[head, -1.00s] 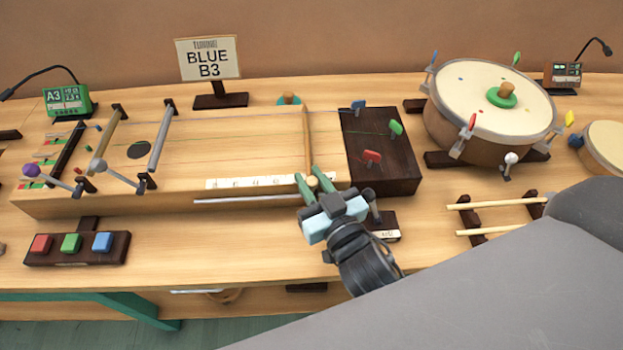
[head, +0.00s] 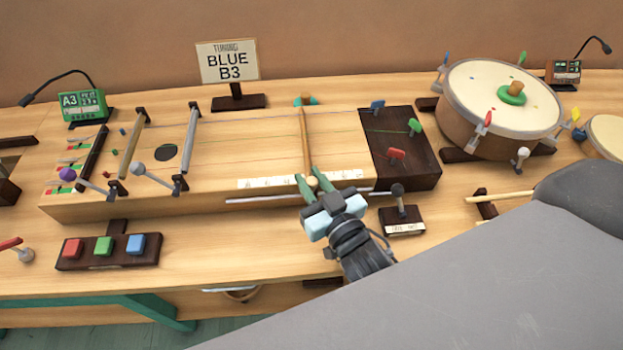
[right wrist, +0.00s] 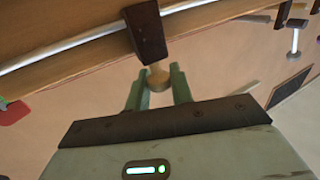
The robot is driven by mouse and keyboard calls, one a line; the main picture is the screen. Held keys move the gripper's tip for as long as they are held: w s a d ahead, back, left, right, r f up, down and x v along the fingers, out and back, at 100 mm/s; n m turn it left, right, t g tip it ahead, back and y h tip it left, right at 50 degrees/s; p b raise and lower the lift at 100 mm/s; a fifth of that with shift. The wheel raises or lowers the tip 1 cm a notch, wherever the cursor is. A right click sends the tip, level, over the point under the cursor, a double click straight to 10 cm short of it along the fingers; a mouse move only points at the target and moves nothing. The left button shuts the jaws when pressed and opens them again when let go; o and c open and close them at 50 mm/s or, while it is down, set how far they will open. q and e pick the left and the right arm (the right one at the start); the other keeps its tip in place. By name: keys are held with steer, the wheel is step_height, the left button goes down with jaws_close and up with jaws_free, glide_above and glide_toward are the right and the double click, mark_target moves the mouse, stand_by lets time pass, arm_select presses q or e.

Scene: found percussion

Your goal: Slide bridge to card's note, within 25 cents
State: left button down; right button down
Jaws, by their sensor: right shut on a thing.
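The card (head: 228,62) reads "TUNING BLUE B3" and stands behind the long wooden string box (head: 220,140). The bridge (head: 305,138) is a wooden bar lying across the box under the strings, left of the dark peg block (head: 400,160). My right gripper (head: 312,180) is shut on the round knob at the bridge's front end, above the white lettered strip (head: 255,182). In the right wrist view the green fingers sit on both sides of the knob (right wrist: 158,78), below a dark block (right wrist: 147,32). The green tuner (head: 83,103) shows A3. My left gripper is not in view.
A stand with red, green and blue buttons (head: 108,250) is at the front left. Mallets (head: 150,175) rest over the box's left part. A small lever stand (head: 402,220) is just right of my right gripper. A drum (head: 500,105) stands at the right.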

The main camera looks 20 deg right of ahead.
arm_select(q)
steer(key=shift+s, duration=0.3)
arm_select(e)
steer(key=shift+d, duration=0.1)
steer(key=c, duration=1.3)
jaws_free()
steer(key=shift+w, duration=0.1)
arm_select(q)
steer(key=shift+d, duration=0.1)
arm_select(e)
steer(key=shift+s+f, duration=0.15)
steer(key=shift+s, duration=0.5)
steer(key=s, duration=0.4)
steer(key=shift+s+d+b, duration=0.3)
steer(key=shift+s+b, duration=0.1)
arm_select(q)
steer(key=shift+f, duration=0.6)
arm_select(e)
steer(key=shift+s+d, duration=0.15)
steer(key=shift+s, duration=0.7)
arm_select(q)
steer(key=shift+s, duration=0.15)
